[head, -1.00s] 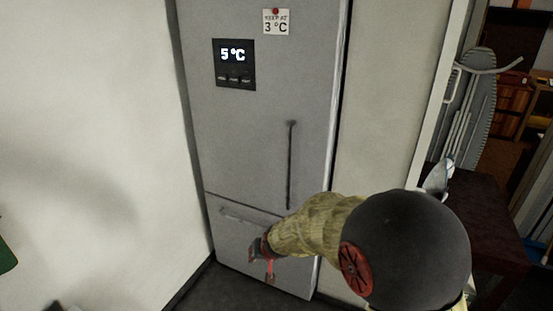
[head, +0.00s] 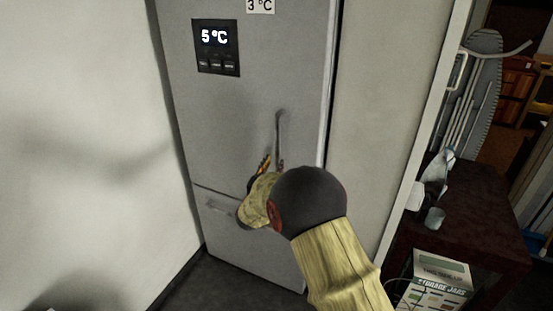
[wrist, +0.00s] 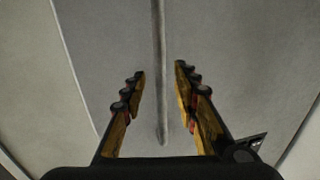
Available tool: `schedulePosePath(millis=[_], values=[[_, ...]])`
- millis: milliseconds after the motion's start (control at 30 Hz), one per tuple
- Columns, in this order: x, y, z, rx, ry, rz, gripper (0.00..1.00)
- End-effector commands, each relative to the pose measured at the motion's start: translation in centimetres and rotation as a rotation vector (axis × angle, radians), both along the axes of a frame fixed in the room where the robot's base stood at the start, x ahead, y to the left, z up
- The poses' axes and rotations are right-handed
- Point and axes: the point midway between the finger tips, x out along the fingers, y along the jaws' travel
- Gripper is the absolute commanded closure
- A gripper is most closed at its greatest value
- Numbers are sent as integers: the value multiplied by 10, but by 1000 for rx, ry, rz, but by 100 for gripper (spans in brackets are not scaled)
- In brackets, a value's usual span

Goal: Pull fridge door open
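The grey fridge door (head: 225,125) stands shut in the head view, with a dark vertical handle (head: 279,135) near its right side. My gripper (head: 264,165) is in front of the door, by the lower part of the handle. In the wrist view my gripper (wrist: 160,78) is open, with its fingers apart. The handle (wrist: 158,60) runs between the two fingers in that picture, and its lower end shows there. I see no finger touching it. In the head view my arm hides part of the lower fridge.
A drawer with a horizontal handle (head: 222,208) is below the door. A white wall (head: 80,130) is close on the left. On the right are a dark table (head: 475,225) and a storage jars box (head: 438,275).

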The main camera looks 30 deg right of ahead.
Motion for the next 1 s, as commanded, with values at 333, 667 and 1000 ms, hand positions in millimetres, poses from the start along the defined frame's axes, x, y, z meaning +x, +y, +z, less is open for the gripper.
schedulePosePath(millis=[333, 667, 1000], values=[[36, -31, -3, 2, 2, 1, 70], [42, -36, -1, 1, 2, 2, 70], [41, -35, -1, 2, 2, 2, 86]])
